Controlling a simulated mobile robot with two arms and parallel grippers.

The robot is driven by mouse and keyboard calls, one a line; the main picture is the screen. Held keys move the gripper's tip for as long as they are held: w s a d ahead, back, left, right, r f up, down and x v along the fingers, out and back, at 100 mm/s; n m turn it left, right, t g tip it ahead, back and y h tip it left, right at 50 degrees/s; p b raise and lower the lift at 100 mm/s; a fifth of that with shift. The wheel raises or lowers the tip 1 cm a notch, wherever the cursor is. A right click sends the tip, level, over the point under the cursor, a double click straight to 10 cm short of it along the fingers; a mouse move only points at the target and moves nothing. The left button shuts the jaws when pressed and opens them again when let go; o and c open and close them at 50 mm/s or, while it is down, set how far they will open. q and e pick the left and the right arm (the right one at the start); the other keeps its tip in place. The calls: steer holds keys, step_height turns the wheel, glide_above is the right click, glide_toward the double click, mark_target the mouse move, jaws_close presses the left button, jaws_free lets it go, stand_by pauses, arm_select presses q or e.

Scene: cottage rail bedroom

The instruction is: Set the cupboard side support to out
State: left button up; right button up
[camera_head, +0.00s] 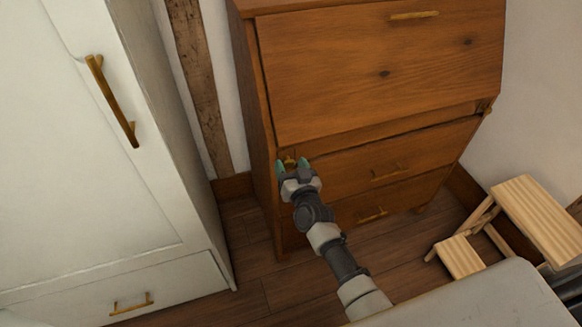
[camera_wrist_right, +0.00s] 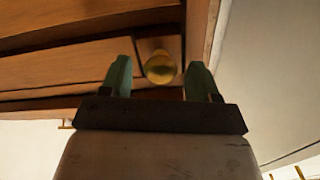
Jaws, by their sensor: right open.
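The wooden cupboard (camera_head: 330,60) has a slanted front panel with drawers below it. A side support with a small brass knob (camera_head: 290,161) is at its left edge, just under the panel. My right gripper (camera_head: 293,166) is at this knob, partly covering the support. In the right wrist view the round brass knob (camera_wrist_right: 160,67) lies between the two green fingertips of the open gripper (camera_wrist_right: 160,78), with gaps on both sides. The support looks about level with the front, but its depth is hard to tell. Another brass knob (camera_head: 487,109) shows at the cupboard's right edge. My left gripper is not in view.
A white wardrobe (camera_head: 70,190) with brass handles stands at the left, with a narrow floor gap beside the cupboard. A light wooden step stool (camera_head: 540,215) stands at the right. Bare floorboards (camera_head: 300,285) lie in front of the cupboard.

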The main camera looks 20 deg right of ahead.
jaws_close()
steer(key=s+p, duration=0.9)
steer(key=s, duration=1.4)
steer(key=shift+s+d, duration=0.25)
steer(key=shift+d, duration=0.1)
jaws_free()
steer(key=shift+s, duration=0.1)
